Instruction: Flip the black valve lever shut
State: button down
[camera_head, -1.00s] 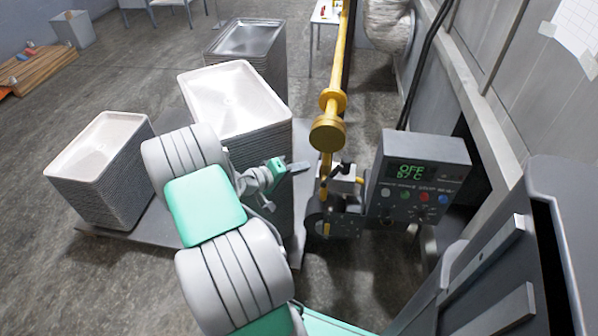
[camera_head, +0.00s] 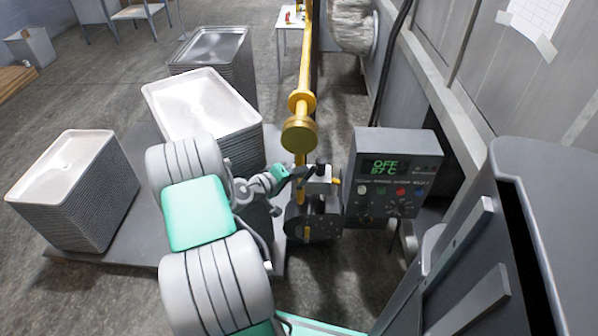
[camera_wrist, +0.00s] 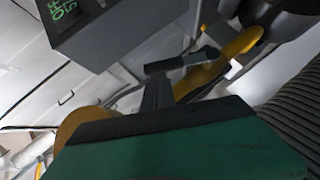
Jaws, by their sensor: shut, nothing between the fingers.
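The yellow pipe (camera_head: 308,60) runs down to a brass-coloured flange (camera_head: 299,135) and a small valve assembly (camera_head: 318,186). The black lever is small and partly hidden by my gripper in the head view. In the wrist view a black bar that looks like the lever (camera_wrist: 185,62) lies across the yellow pipe (camera_wrist: 205,78). My gripper (camera_head: 308,170) is shut and empty, with its tips at the valve from the left. In the wrist view the fingers (camera_wrist: 157,88) reach up close to the bar. I cannot tell whether they touch it.
A grey control box (camera_head: 395,165) reading OFF and 57 C stands just right of the valve. Stacks of trays stand left, a near one (camera_head: 70,165) and a taller one (camera_head: 200,105). A grey wall (camera_head: 450,60) closes the right side.

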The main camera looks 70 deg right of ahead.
jog(key=shift+s+r+p, duration=0.1)
jog(key=shift+s+p, duration=0.25)
jog(key=shift+p, duration=0.15)
jog(key=s+t+p, duration=0.1)
jog(key=s+m+y+p, duration=0.1)
jog(key=p, duration=0.1)
jog(key=shift+d+m+t, duration=0.25)
jog(key=shift+m+t, duration=0.05)
jog(key=shift+t, duration=0.1)
jog(key=s+d+f+m+t+y, duration=0.1)
jog(key=s+f+m+t+y, duration=0.1)
jog(key=s+f+t, duration=0.3)
jog(key=shift+s+d+f+m+t+p, duration=0.15)
jog(key=shift+s+f+m+t+p, duration=0.15)
jog(key=shift+f+m+t, duration=0.45)
jog(key=shift+r, duration=0.15)
jog(key=s+a+r+p, duration=0.1)
jog(key=a+r+p, duration=0.3)
jog(key=a+r, duration=0.3)
notch_tip(320, 180, up, 4)
jog(key=shift+s+r+p, duration=0.15)
jog(key=shift+s+p, duration=0.2)
jog(key=shift+p, duration=0.05)
